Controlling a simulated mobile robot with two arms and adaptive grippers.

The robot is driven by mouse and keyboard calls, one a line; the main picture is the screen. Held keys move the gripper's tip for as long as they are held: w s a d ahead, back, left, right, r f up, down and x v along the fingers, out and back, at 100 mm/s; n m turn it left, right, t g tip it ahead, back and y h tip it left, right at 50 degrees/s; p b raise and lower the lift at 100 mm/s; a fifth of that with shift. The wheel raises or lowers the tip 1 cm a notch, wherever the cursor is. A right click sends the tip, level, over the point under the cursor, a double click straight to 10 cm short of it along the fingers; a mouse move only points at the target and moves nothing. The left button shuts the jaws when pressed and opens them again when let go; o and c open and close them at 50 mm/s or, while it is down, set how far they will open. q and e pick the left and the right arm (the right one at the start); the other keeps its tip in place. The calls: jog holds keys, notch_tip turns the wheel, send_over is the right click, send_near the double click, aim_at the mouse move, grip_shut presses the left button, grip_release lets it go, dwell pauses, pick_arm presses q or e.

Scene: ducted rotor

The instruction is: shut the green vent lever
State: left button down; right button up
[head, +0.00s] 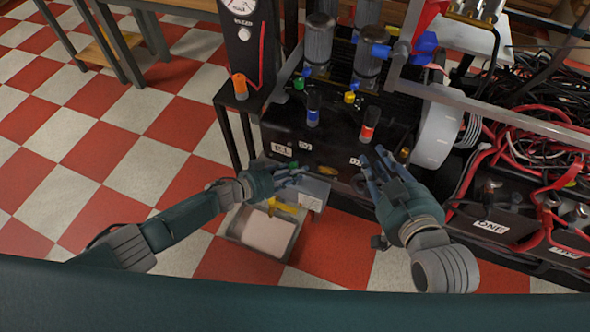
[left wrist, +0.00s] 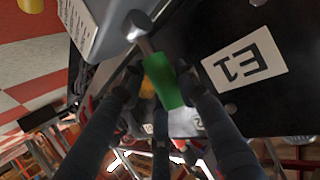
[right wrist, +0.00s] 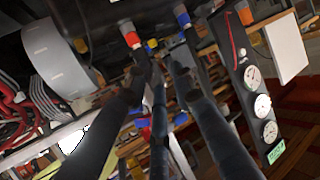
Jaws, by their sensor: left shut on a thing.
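The green vent lever (left wrist: 163,80) is a green handle on a metal stem, beside a black panel with a white label (left wrist: 244,66) in the left wrist view. My left gripper (head: 297,175) is shut on it, and its fingers (left wrist: 160,92) lie on both sides of the green handle. In the head view the fingers mostly hide the lever, at the front of the black machine (head: 335,150). My right gripper (head: 377,166) is open and empty in front of the same machine, and its spread fingers also show in the right wrist view (right wrist: 158,78).
A grey bin (head: 240,236) stands on the checkered floor below my left gripper. Blue (head: 313,110) and red (head: 369,124) capped fittings rise from the machine. A black gauge post (head: 246,40) stands to the left. Cables (head: 540,100) crowd the right side. Open floor lies left.

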pick_arm(q)
jog(key=shift+w+a, duration=0.1)
jog(key=shift+w, duration=0.1)
pick_arm(e)
jog(key=shift+s+d+f+g, duration=0.2)
jog(key=shift+s+f+g, duration=0.25)
jog(key=shift+f, duration=0.35)
pick_arm(q)
jog(key=shift+r, duration=0.1)
jog(key=c, duration=1.3)
grip_release()
jog(key=shift+o, duration=0.2)
jog(key=shift+s, duration=0.1)
jog(key=v, duration=0.7)
jog(key=shift+s+a, duration=0.25)
jog(key=shift+r, duration=0.15)
jog(key=shift+d, duration=0.1)
